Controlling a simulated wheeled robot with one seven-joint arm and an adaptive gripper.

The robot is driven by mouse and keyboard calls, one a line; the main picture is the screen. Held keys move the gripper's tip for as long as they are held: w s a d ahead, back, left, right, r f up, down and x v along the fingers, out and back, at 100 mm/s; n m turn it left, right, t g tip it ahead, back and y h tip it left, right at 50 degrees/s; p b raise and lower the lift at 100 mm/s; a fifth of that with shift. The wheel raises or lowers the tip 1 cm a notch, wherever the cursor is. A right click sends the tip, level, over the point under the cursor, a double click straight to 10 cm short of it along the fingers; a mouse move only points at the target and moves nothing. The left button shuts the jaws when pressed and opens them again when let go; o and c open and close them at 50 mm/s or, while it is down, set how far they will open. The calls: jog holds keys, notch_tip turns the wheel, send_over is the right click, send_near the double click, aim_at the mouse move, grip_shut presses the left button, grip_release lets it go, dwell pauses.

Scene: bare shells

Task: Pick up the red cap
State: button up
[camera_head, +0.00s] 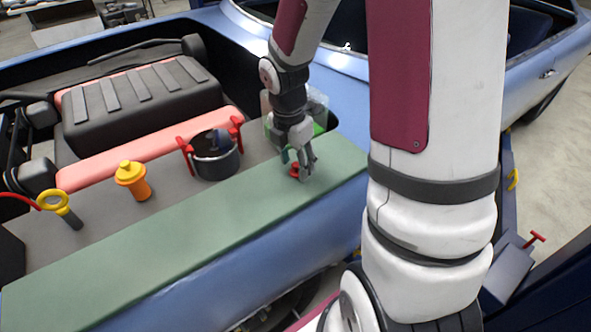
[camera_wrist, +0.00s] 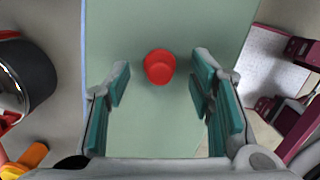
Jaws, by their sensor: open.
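The red cap (camera_head: 294,171) sits on the green mat (camera_head: 190,232) along the car's edge, near the mat's right end. In the wrist view the red cap (camera_wrist: 159,66) shows from above, round, between and a little beyond the fingertips. My gripper (camera_head: 303,170) is right at the cap in the head view and partly hides it. In the wrist view my gripper (camera_wrist: 160,82) has its teal-padded fingers spread wide, with green mat visible on both sides of the cap. Neither finger appears to touch the cap.
A dark pot with red handles (camera_head: 216,158) stands left of my gripper. A yellow-orange bottle (camera_head: 133,180) and a yellow ring dipstick (camera_head: 55,203) are farther left. A translucent container with green (camera_head: 318,110) stands behind my gripper. The mat's left part is clear.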

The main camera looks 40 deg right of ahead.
jog(key=shift+f, duration=0.5)
jog(key=c, duration=0.9)
